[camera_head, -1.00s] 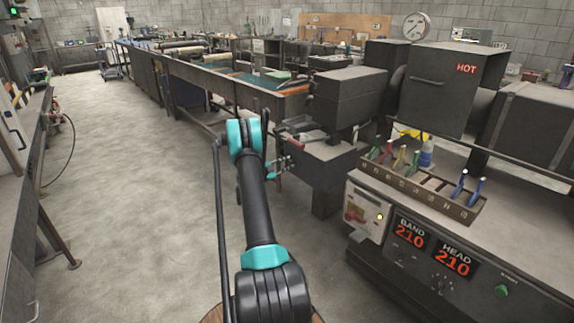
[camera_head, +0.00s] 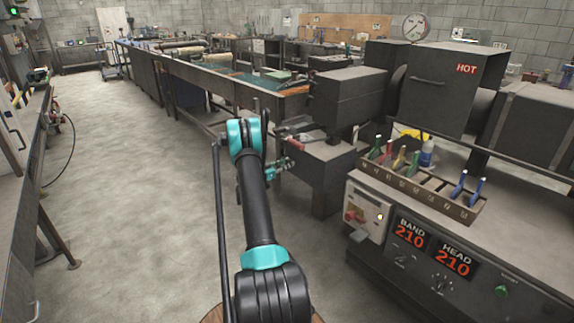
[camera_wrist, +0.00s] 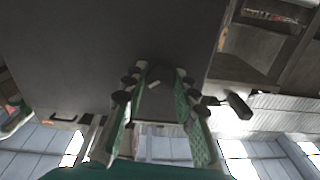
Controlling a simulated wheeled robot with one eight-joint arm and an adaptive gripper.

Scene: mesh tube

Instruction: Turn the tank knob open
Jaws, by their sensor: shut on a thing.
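My gripper (camera_head: 281,166) is at the left side of a dark box-shaped tank (camera_head: 318,160), below the machine's head. In the wrist view my gripper's two green-padded fingers (camera_wrist: 156,84) point at the tank's dark underside or face (camera_wrist: 70,60). A small grey knob (camera_wrist: 155,77) shows between the fingertips, and the fingers are shut on it. Much of the knob is hidden by the fingers, and its turned position cannot be told. In the head view the knob is too small or hidden to make out.
A machine with a HOT box (camera_head: 440,85) stands at the right. Its control panel (camera_head: 430,245) shows 210 twice, and a tool rack (camera_head: 420,185) sits above. A long bench (camera_head: 215,82) runs behind. The floor (camera_head: 130,190) to the left is clear.

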